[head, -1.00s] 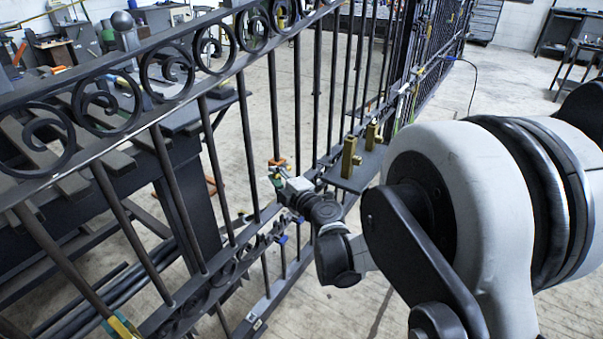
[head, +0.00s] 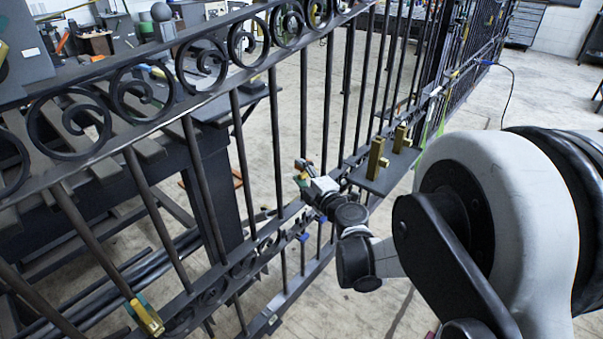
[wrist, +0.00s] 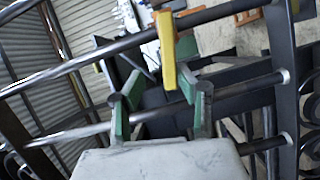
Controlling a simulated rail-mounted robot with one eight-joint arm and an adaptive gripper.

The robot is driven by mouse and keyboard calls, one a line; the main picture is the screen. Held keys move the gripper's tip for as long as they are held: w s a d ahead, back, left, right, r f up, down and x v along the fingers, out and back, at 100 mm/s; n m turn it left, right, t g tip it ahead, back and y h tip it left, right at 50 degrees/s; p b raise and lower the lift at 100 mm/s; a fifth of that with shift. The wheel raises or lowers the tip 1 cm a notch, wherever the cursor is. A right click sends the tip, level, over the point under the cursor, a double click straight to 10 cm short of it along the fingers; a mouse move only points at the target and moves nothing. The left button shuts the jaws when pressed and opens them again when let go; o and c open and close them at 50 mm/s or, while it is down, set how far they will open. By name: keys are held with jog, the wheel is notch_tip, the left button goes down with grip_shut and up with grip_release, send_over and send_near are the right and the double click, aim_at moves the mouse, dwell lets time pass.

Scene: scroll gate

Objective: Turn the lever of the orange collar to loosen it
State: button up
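The orange collar (head: 302,164) sits around an upright bar of the black iron gate in the head view, small and partly hidden by my gripper. In the wrist view a yellow-orange lever-like piece (wrist: 166,50) lies on a bar just beyond my fingertips, a little right of centre. My gripper (head: 303,177) is close beside the collar in the head view. In the wrist view my gripper (wrist: 155,90) has its two green-padded fingers apart, with a gate bar passing across near them. Nothing is clearly held; contact with the collar cannot be told.
The gate's scrolls and rails (head: 200,75) run across the scene. Two brass blocks (head: 377,158) stand on a dark plate right of my gripper. Another yellow-and-green clamp-like piece (head: 146,317) is on a bar at lower left. A cluttered workbench (head: 60,160) stands behind the gate.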

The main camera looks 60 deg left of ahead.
jog(key=s+d, duration=0.1)
jog(key=d, duration=1.1)
jog(key=shift+r, duration=0.4)
